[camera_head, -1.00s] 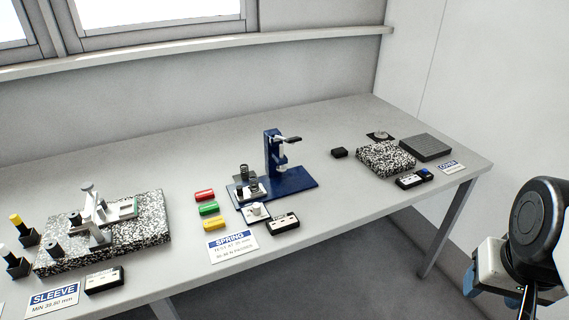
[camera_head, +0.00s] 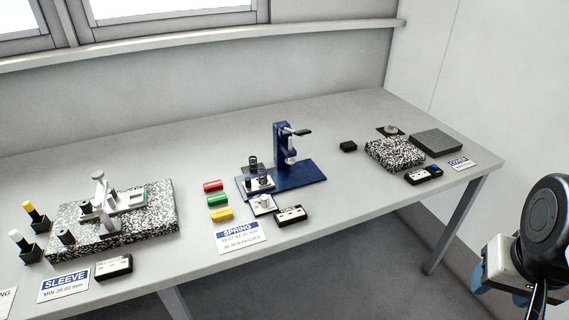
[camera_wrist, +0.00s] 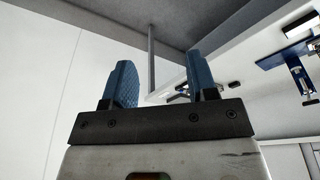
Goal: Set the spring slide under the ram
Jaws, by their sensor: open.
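The blue ram press (camera_head: 282,150) stands upright on a blue base plate (camera_head: 305,179) near the middle of the table, with a dark lever at its top. At the left of the base sits the spring slide (camera_head: 259,184), a small plate carrying dark coil springs, beside the ram rather than under it. Its exact seating is too small to tell. A blue press also shows tilted at the right of the wrist view (camera_wrist: 287,60). My gripper (camera_wrist: 163,80) is open and empty, its two blue fingers apart. It is off the table's right side, far from the slide.
Red, green and yellow blocks (camera_head: 217,201), a white SPRING sign (camera_head: 240,236) and a small box (camera_head: 291,215) lie around the press. A speckled block (camera_head: 394,154) stands right; a larger speckled plate (camera_head: 150,222) with a gauge stands left. The table's back strip is clear.

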